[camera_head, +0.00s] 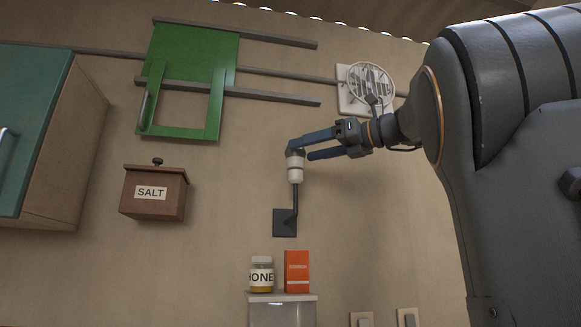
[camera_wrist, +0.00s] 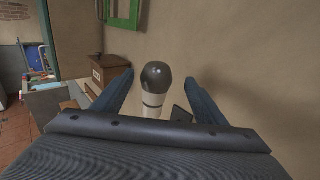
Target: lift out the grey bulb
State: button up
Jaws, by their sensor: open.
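The grey bulb (camera_wrist: 156,76) is a dark grey dome seated on top of a white socket (camera_wrist: 153,104) in the wrist view. In the head view the white socket (camera_head: 295,170) stands upright on a dark bracket (camera_head: 285,222) fixed to the wall. There the bulb is mostly hidden behind my gripper's fingers. My gripper (camera_head: 305,149) reaches in from the right at the bulb's height. In the wrist view its two blue fingers (camera_wrist: 158,84) are spread, one on each side of the bulb, with gaps to both sides.
A wooden salt box (camera_head: 154,193) and a green sliding panel (camera_head: 186,80) on rails are on the wall to the left. A honey jar (camera_head: 261,274) and an orange box (camera_head: 297,271) stand on a small shelf below. A round vent (camera_head: 371,84) is at upper right.

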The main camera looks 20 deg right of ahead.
aim_at(287, 155)
jog(key=shift+p+x, duration=0.35)
jog(key=shift+x, duration=0.85)
jog(key=p+x, duration=0.1)
jog(key=x, duration=0.1)
jog(key=p+x, duration=0.1)
jog(key=x, duration=0.1)
jog(key=shift+s+a+f, duration=0.15)
jog(key=shift+a+f, duration=0.1)
jog(key=shift+a, duration=0.1)
jog(key=shift+w+a+f, duration=0.1)
jog(key=shift+w+a, duration=0.15)
jog(key=shift+w, duration=0.3)
jog(key=c, duration=1.2)
